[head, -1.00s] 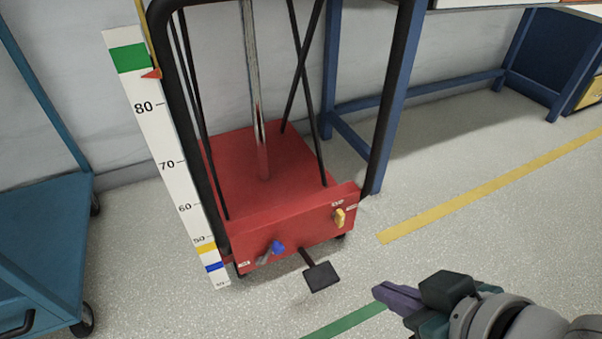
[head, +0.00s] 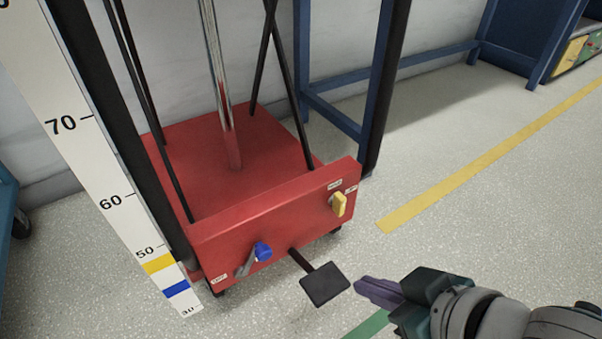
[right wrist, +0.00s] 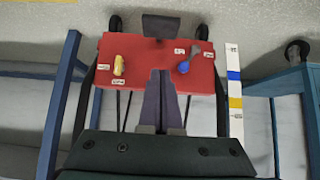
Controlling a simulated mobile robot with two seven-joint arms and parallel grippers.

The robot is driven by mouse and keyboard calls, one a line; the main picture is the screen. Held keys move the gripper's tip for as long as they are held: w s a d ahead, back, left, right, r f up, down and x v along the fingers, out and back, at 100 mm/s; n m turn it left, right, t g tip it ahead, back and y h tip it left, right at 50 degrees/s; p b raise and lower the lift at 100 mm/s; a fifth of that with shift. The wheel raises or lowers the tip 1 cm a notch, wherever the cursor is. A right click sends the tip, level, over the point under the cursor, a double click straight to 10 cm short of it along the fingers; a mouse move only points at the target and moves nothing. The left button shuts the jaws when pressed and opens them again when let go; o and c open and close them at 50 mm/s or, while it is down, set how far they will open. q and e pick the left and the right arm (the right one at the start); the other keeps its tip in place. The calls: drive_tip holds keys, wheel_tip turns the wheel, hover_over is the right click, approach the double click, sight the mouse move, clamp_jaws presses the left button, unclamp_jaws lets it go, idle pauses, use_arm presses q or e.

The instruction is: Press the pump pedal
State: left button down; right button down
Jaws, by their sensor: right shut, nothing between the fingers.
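The pump pedal (head: 325,284) is a dark flat plate on a short arm, sticking out low from the front of a red lift base (head: 270,222). It also shows at the top of the right wrist view (right wrist: 161,26). My right gripper (head: 358,287) is shut and empty. In the head view its fingertips appear just right of the pedal, with a small gap; whether they are above it I cannot tell. In the right wrist view the shut fingers (right wrist: 161,75) point toward the pedal. My left gripper is not in view.
A blue-knobbed lever (head: 262,251) and a yellow knob (head: 338,204) sit on the red front panel. A numbered scale board (head: 100,165) stands at the left. Blue table legs (head: 372,90) stand behind. The floor at the right is clear, with a yellow stripe (head: 470,171).

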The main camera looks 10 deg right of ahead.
drive_tip(key=b, duration=1.1)
approach(320, 277)
drive_tip(key=w, duration=0.1)
drive_tip(key=w+a+f, duration=0.1)
drive_tip(key=w+f, duration=0.1)
drive_tip(key=w, duration=0.1)
drive_tip(key=shift+a+f, duration=0.2)
drive_tip(key=shift+f, duration=0.05)
drive_tip(key=shift+s+f+b, duration=0.2)
drive_tip(key=shift+f+b, duration=0.65)
drive_tip(key=shift+r, duration=0.1)
